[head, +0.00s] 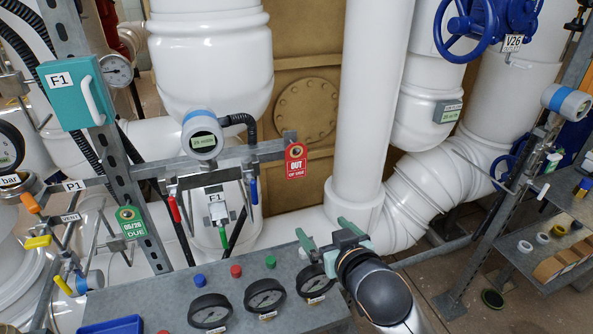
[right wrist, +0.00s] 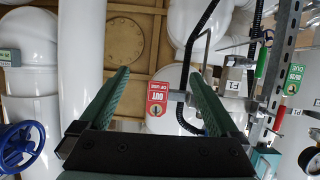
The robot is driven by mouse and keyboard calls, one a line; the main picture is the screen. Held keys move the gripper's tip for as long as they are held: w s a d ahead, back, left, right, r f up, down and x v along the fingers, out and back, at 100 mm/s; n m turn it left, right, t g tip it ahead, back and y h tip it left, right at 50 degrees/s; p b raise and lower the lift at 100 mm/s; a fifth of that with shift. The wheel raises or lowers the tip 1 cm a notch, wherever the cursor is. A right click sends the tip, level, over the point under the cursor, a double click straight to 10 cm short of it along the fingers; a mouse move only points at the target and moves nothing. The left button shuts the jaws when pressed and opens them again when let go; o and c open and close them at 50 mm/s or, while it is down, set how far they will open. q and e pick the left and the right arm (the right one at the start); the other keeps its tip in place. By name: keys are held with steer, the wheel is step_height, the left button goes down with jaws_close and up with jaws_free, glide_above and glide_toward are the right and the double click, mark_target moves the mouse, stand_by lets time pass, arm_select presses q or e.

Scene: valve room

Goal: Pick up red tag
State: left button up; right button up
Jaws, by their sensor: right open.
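The red tag (head: 296,161) reads "OUT OF USE" and hangs from the right end of a grey metal rail (head: 238,156). My right gripper (head: 323,232) is below and a little right of the tag in the head view, open and empty. In the right wrist view the red tag (right wrist: 158,98) appears turned upside down, beyond and between the two green fingers of the right gripper (right wrist: 160,78). Nothing is between the fingers themselves. My left gripper is not in view.
A grey panel (head: 240,294) with gauges and coloured buttons lies below the rail. A thick white vertical pipe (head: 367,90) stands right of the tag. A green tag (head: 131,222) hangs on the left post. A shelf (head: 522,240) is at the right.

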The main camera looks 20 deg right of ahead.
mark_target(297, 165)
steer(key=w+a+r+t, duration=0.1)
steer(key=w+r+t, duration=0.25)
steer(key=r, duration=0.35)
steer(key=shift+g+y, duration=0.3)
steer(key=shift+g, duration=0.15)
steer(key=w, duration=0.5)
steer(key=w+f, duration=0.1)
steer(key=w, duration=0.1)
steer(key=shift+w+a+p, duration=0.15)
steer(key=shift+p, duration=0.2)
steer(key=w, duration=0.4)
steer(key=shift+d+f+p, duration=0.3)
steer(key=shift+f+p, duration=0.05)
steer(key=shift+p, duration=0.05)
steer(key=shift+w+a+f, duration=0.1)
steer(key=shift+w, duration=0.55)
steer(key=c, duration=1.1)
steer(key=shift+c, duration=0.2)
